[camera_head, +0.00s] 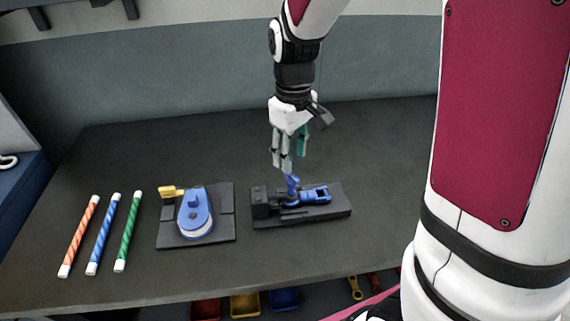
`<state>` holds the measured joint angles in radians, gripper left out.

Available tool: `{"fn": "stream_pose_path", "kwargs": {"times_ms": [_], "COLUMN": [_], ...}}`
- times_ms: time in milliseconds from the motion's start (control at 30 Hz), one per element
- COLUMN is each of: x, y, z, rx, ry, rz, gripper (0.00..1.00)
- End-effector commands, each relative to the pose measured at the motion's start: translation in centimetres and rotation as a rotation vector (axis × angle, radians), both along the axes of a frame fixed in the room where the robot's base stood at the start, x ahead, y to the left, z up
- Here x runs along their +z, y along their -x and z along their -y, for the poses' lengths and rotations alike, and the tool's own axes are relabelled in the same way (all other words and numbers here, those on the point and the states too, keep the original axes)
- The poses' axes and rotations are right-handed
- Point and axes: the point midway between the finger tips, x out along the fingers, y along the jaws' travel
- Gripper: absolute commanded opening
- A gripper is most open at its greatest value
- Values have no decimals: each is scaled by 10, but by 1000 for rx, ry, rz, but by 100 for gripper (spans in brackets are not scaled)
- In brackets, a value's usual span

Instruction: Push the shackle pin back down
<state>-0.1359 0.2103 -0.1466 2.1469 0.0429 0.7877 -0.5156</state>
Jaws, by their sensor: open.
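A blue shackle (318,195) lies on a dark base plate (335,211) in the middle of the table. Its blue pin (292,184) stands up at the shackle's left end, its top reaching close to my fingertips. My gripper (287,164) points down from above, just over the pin, with its fingers apart. Whether the fingertips touch the pin I cannot tell. The lower part of the pin is hidden in the fitting.
Left of the plate is a second dark base (226,229) with a blue block (196,214) and a yellow handle (172,192). Orange, blue and green striped rods (127,232) lie further left. Coloured bins (245,304) sit below the front edge. The back of the table is clear.

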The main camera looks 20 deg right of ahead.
Motion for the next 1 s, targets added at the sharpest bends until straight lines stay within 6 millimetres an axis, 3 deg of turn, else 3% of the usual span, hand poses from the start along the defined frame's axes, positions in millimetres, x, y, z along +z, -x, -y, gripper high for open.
{"fn": "stream_pose_path", "kwargs": {"times_ms": [200,400,800,833,1000], "x": [-42,-65,-72,-72,-72], "y": [1,1,0,0,0], "z": [0,0,0,0,0], "rx": [-1,-1,-1,-1,-1], "ry": [1,0,0,0,0], "rz": [-5,-2,0,0,0], "gripper": [40,40,40,38,0]}}
